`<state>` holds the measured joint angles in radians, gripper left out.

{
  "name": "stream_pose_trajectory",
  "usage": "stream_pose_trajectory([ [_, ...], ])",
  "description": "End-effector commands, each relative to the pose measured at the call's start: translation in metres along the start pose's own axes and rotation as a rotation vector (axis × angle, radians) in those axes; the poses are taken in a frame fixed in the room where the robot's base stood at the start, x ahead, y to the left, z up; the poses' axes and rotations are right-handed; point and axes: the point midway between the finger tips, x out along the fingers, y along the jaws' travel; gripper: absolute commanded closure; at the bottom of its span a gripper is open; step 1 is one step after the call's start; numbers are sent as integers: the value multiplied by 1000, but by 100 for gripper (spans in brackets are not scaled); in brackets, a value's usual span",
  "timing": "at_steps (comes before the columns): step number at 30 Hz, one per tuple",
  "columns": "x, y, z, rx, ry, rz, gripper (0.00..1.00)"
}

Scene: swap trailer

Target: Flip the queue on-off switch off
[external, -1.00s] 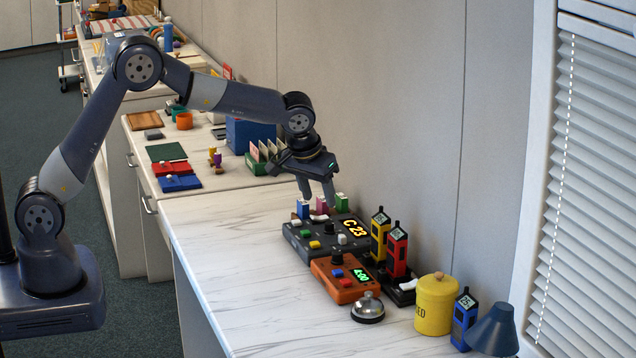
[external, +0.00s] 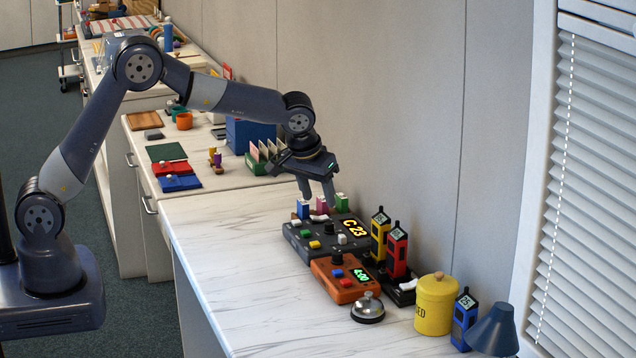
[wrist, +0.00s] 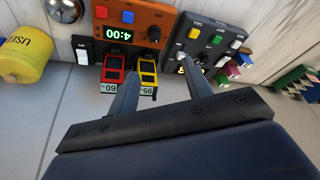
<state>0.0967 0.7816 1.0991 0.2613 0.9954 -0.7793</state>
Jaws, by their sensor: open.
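The queue box (external: 300,243) is dark grey with a lit C 23 display (external: 355,229), a black knob and green, yellow and white buttons. A small white piece (external: 342,239), perhaps its on-off switch, sits near the display; it also shows in the wrist view (wrist: 181,57) beside the right fingertip. Its position cannot be read. My gripper (external: 318,198) is open and empty, pointing down above the box's back edge. In the wrist view the gripper (wrist: 157,68) has its fingers apart, the right one partly covering the box.
An orange timer box (external: 345,291) reading 4:00 stands in front. Red and yellow handheld units (external: 396,252) stand right, near a bell (external: 367,308) and yellow canister (external: 435,304). Small blue, pink and green blocks (external: 341,202) stand behind the queue box. The counter's left is clear.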

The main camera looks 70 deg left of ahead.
Motion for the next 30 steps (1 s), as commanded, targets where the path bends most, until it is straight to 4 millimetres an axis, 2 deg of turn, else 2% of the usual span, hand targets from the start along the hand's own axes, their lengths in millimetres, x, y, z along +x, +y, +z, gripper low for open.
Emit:
stream_pose_trajectory([
  [1, 0, 0, 0, 0, 0, 0, 56],
  [4, 3, -4, -5, -4, 16, -4, 64],
  [8, 14, -24, -27, -15, 97, -15, 75],
  [15, 41, -88, -98, 6, 373, -19, 95],
  [17, 46, -103, -112, 26, 435, -10, 100],
  [21, 56, -134, -137, 95, 554, 27, 100],
  [26, 68, -161, -148, 197, 638, 99, 100],
  [30, 81, -179, -142, 295, 661, 183, 100],
])
